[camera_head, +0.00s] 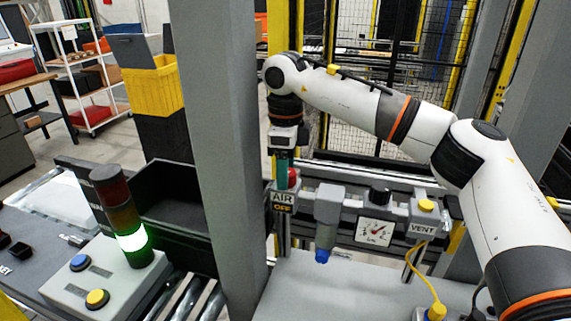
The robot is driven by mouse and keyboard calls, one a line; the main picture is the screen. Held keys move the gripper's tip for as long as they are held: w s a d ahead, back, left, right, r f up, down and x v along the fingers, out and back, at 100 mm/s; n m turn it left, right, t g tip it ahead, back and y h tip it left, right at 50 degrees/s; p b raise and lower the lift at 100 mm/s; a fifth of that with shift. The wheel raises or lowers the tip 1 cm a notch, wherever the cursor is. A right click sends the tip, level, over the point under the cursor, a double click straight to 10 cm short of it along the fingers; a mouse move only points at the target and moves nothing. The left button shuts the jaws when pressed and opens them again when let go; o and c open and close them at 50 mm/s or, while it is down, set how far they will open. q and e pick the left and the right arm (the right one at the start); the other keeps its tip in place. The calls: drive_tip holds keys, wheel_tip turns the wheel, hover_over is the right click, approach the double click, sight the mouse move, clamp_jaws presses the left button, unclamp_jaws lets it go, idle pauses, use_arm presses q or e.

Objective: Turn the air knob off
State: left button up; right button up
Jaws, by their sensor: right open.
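The air knob (293,178) shows as a small red part just above the black AIR OFF label (284,201), left of the gauge. My right gripper (284,172) points straight down at the knob, with its fingers at the knob's height. It is open. The fingers partly cover the knob, and I cannot tell whether they touch it or stand around it. The knob's turned position is not clear. My left gripper is not in view.
A grey post (222,130) stands just left of the knob. To its right are a grey filter with a blue tip (323,256), a pressure gauge (376,231) and a yellow VENT button (427,205). A stack light (122,215) glows green at left, beside a button box (95,280).

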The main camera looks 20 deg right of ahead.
drive_tip(key=shift+f, duration=0.1)
drive_tip(key=shift+w, duration=0.1)
drive_tip(key=shift+c, duration=0.9)
drive_tip(key=c, duration=0.8)
drive_tip(key=shift+m+b, duration=0.3)
drive_tip(key=shift+m, duration=0.5)
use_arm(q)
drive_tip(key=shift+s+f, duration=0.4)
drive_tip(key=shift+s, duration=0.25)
use_arm(e)
drive_tip(key=o, duration=1)
